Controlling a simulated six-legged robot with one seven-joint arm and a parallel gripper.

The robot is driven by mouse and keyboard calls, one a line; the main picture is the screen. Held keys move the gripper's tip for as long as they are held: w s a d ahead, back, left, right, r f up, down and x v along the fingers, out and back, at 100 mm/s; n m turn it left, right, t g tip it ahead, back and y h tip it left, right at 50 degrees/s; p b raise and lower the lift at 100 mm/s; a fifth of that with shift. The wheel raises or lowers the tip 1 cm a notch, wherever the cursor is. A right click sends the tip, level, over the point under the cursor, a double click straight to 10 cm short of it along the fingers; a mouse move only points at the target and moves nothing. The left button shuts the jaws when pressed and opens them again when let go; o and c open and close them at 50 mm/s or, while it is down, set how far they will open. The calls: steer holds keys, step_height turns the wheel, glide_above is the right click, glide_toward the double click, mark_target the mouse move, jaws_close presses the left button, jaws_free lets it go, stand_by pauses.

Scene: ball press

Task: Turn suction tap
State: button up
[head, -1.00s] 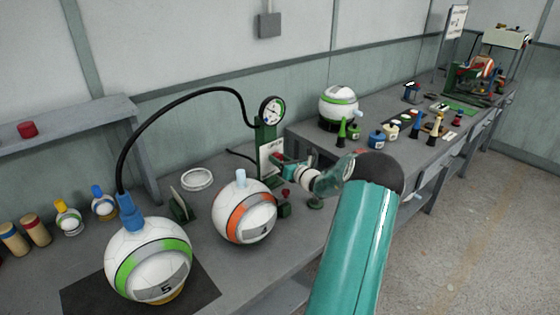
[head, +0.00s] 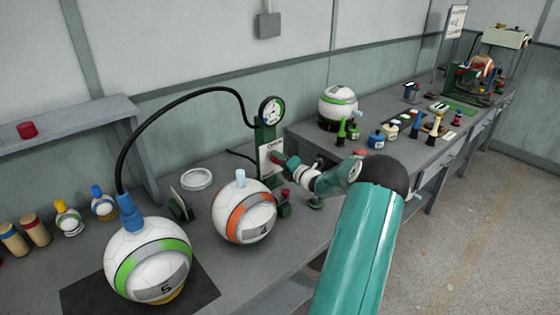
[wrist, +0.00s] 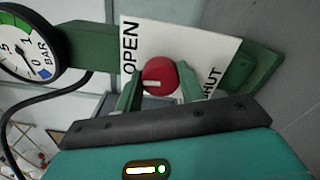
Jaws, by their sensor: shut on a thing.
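The suction tap is a round red knob (wrist: 160,76) with a short pale mark on its face. It sits on a white plate (wrist: 206,42) lettered OPEN on the left and SHUT on the right, fixed to a green stand (head: 265,138). In the wrist view the pale mark lies left of the knob's middle, towards OPEN. My gripper (wrist: 159,84) is shut on the knob, one green finger on each side. In the head view my gripper (head: 284,161) reaches the plate and hides most of the knob.
A gauge (head: 272,110) tops the stand, its black hose (head: 172,100) running to a white-green ball (head: 148,260). A white-orange ball (head: 243,212) stands close left of my gripper. Another ball (head: 338,106) and several small bottles stand behind. Floor at right is clear.

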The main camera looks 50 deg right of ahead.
steer(key=shift+m, duration=0.8)
steer(key=o, duration=1)
steer(key=shift+c, duration=0.2)
steer(key=v, duration=1.4)
